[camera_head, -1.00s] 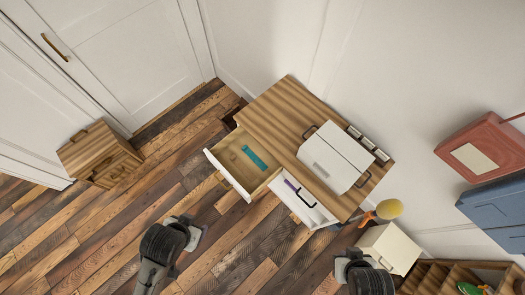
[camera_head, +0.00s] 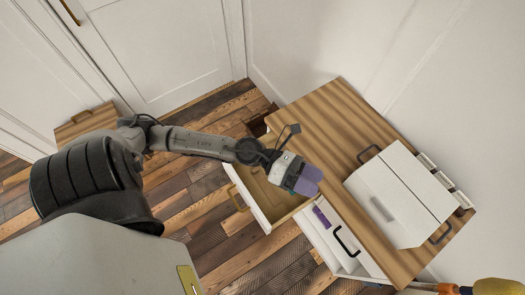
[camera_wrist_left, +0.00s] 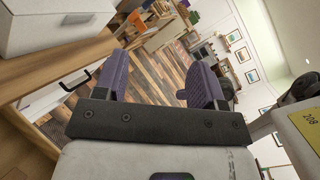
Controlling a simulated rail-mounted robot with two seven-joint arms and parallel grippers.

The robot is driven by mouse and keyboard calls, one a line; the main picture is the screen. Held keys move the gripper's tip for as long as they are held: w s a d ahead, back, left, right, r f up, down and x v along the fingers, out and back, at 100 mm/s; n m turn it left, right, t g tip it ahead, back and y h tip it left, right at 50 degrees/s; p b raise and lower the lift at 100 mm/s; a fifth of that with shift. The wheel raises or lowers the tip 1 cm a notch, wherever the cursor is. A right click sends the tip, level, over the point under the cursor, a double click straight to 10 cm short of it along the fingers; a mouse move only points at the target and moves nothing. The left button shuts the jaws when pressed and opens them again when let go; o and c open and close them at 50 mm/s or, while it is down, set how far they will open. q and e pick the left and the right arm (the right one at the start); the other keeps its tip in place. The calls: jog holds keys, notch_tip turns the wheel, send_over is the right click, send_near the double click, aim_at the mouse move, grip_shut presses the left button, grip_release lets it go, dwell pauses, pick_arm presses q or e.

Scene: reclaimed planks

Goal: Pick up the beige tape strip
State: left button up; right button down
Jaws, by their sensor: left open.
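I cannot make out the beige tape strip in either view. My left gripper (camera_head: 311,181) has purple fingers and is open and empty. In the head view it hangs over the right side of the open wooden-lined drawer (camera_head: 246,198), beside the edge of the wooden cabinet top (camera_head: 318,116). The hand and forearm hide much of that drawer's inside. In the left wrist view the open gripper (camera_wrist_left: 162,78) has its two fingers well apart with only floor and distant room between them. My right gripper is not in view.
A white box (camera_head: 398,190) with dark handles stands on the cabinet top. A small wooden cabinet (camera_head: 86,122) stands at the left. Floor is clear in front of the drawers.

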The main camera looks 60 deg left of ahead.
pick_arm(q)
notch_tip(320, 180, down, 14)
jog(key=s+a+m+g+y+b, duration=0.2)
jog(key=a+m+g+y+b, duration=0.1)
jog(key=m+g+b, duration=0.4)
jog(key=m+g+y+b, duration=0.2)
jog(key=m+y+b, duration=0.3)
jog(key=y, duration=0.2)
send_over(265, 186)
jog(key=d, duration=0.3)
notch_tip(265, 186, down, 12)
jog(key=a+f+m+g+y+b, duration=0.1)
jog(key=a+f+y+b, duration=0.3)
jog(key=a, duration=0.6)
jog(key=shift+y, duration=0.6)
jog(key=f, duration=0.6)
jog(key=shift+s+f+b, duration=0.25)
jog(key=shift+f+b, duration=0.05)
jog(key=shift+b, duration=0.05)
jog(key=shift+f, duration=0.65)
jog(key=shift+f+b, duration=1.2)
jog(key=shift+f, duration=1.15)
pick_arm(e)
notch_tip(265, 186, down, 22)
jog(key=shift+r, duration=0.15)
